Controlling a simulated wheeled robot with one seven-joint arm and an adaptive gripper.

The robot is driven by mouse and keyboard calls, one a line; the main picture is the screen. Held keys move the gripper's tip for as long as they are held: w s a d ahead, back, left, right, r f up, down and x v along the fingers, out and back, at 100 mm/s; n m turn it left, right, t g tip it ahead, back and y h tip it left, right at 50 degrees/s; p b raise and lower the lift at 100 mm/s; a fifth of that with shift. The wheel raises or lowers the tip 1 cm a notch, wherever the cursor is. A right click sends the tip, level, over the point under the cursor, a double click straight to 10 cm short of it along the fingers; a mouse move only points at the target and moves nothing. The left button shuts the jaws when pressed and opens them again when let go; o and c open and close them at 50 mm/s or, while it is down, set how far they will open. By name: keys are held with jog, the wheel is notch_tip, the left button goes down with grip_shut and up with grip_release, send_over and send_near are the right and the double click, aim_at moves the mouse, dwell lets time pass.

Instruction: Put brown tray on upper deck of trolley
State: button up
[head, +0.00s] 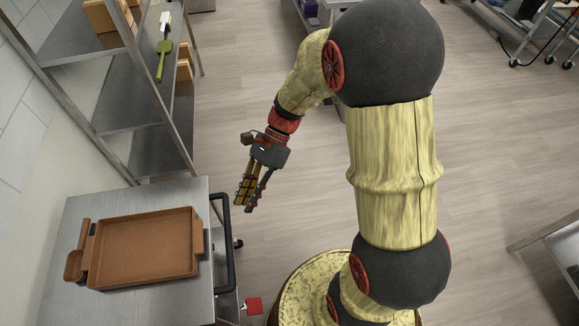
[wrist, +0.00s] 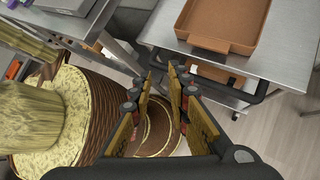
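The brown tray (head: 146,249) is shallow, rectangular and rimmed. It lies flat on the steel upper deck (head: 110,196) of the trolley, at the lower left of the head view. The wrist view shows part of the tray (wrist: 232,22) on the deck (wrist: 160,24) at the upper right. My gripper (head: 243,206) is above the floor, just right of the trolley's black handle (head: 230,245) and apart from the tray. In the wrist view its fingers (wrist: 165,76) are spread with nothing between them.
A smaller brown piece (head: 75,263) lies at the tray's left end. Brown material (wrist: 215,73) shows below the deck. A steel shelf rack (head: 125,117) with boxes and a green-handled tool (head: 160,60) stands behind the trolley. The floor (head: 235,80) beyond my gripper is clear.

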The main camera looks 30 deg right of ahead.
jog(key=s+d+r+n+t+h, duration=0.4)
jog(key=r+n, duration=0.4)
jog(key=r, duration=0.1)
jog(key=s+d+r+n+t+h, duration=0.3)
jog(key=d+r+n+t+h, duration=0.1)
jog(key=r+n, duration=0.4)
jog(key=shift+s+r+n+t+h, duration=0.4)
jog(key=shift+n+t, duration=0.3)
jog(key=shift+t, duration=0.1)
jog(key=shift+w+d, duration=0.1)
